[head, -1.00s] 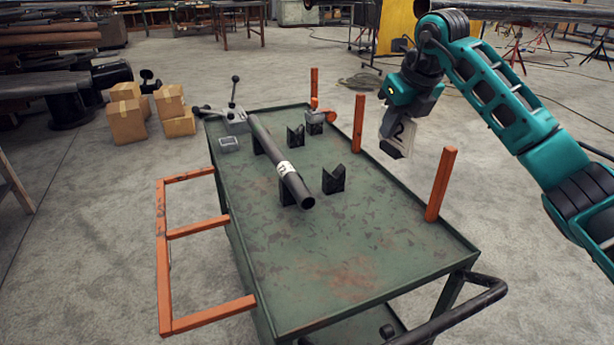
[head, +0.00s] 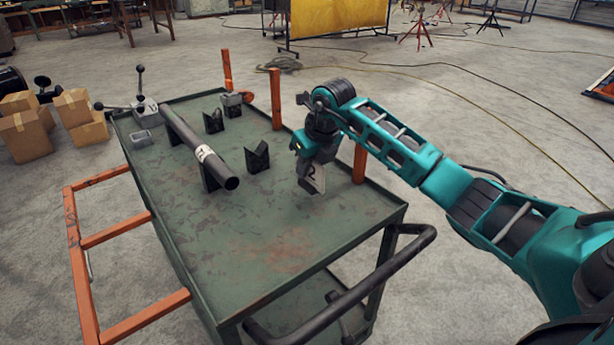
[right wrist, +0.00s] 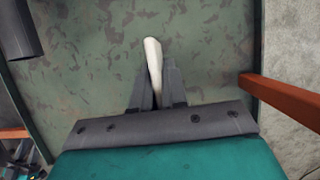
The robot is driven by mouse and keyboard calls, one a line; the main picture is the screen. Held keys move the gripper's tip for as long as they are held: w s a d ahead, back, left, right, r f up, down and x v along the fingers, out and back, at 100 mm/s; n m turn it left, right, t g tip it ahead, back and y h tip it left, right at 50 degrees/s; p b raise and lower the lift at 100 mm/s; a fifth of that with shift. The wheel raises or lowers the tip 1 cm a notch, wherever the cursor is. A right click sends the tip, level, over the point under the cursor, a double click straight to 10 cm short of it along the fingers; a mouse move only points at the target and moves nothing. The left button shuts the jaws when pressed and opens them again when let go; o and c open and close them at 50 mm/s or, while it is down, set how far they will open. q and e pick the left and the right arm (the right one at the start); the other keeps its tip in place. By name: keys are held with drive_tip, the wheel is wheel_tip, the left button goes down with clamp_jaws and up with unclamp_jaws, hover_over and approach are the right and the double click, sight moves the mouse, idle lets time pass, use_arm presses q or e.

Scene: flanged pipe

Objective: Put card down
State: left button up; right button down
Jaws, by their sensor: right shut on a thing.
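My left gripper is not in view.
A dark pipe with a white label (head: 203,152) rests on black V-blocks, with another V-block (head: 258,158) to its right. Orange posts (head: 276,98) stand along the cart's right edge. The front of the cart top is clear.

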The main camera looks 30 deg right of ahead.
drive_tip(key=shift+f, duration=1.2)
drive_tip(key=shift+f, duration=0.2)
drive_tip(key=c, duration=1.2)
unclamp_jaws()
drive_tip(key=shift+o, duration=0.2)
drive_tip(key=shift+r, duration=0.3)
drive_tip(key=p+v, duration=0.2)
drive_tip(key=v, duration=0.9)
drive_tip(key=shift+s+r, duration=0.15)
drive_tip(key=shift+r, duration=0.25)
